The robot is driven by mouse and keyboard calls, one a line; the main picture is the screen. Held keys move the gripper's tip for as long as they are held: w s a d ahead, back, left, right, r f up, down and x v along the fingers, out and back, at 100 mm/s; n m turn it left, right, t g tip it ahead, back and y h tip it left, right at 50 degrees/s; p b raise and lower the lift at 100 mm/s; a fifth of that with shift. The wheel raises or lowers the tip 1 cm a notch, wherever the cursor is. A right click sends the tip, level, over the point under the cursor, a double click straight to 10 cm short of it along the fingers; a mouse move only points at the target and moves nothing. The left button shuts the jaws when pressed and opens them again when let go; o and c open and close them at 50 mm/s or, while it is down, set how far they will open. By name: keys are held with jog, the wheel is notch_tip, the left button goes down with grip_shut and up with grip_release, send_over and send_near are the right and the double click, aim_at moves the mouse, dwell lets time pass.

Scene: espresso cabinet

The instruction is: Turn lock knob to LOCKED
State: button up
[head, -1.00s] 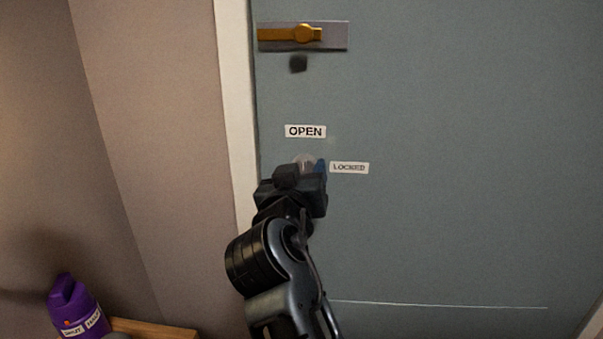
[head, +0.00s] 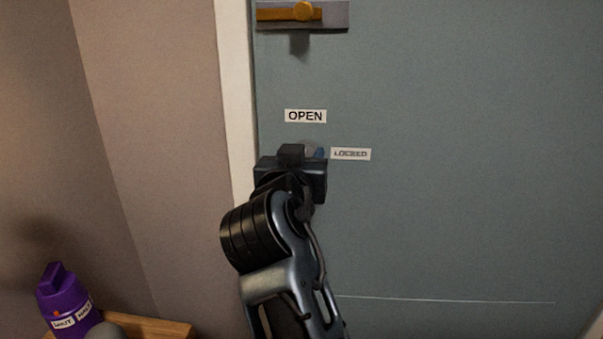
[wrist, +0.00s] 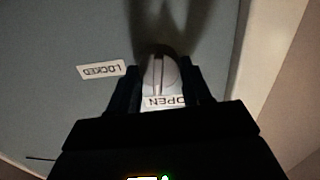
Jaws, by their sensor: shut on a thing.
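The lock knob (wrist: 158,76) is a pale round knob with a raised ridge, on the grey-green door. In the wrist view it sits between the two dark fingers of my gripper (wrist: 161,84), which is shut on it. The ridge runs roughly up and down in that view, in line with the OPEN label (wrist: 164,103), which appears upside down there. In the head view my gripper (head: 305,158) hides most of the knob. The OPEN label (head: 305,116) is above it, and the LOCKED label (head: 351,154) is to its right.
A brass latch (head: 302,12) on a grey plate is higher on the door (head: 450,160). The pale door frame (head: 235,110) runs close by on the left. The door's right side is clear.

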jog(key=shift+d+f+m+y+b, duration=0.1)
jog(key=shift+m+y+b, duration=0.1)
jog(key=shift+m+b, duration=2.35)
jog(key=shift+d+r+m+y+b, duration=0.1)
jog(key=shift+m+y+b, duration=0.1)
jog(key=shift+m+b, duration=2.35)
jog(key=shift+d+f+m+y+b, duration=0.1)
jog(key=shift+m+y+b, duration=0.1)
jog(key=shift+m+b, duration=2.3)
jog(key=o, duration=1.1)
jog(key=shift+c, duration=0.2)
jog(key=s, duration=0.7)
jog(key=shift+s+a+r+b, duration=0.3)
jog(key=shift+s, duration=0.1)
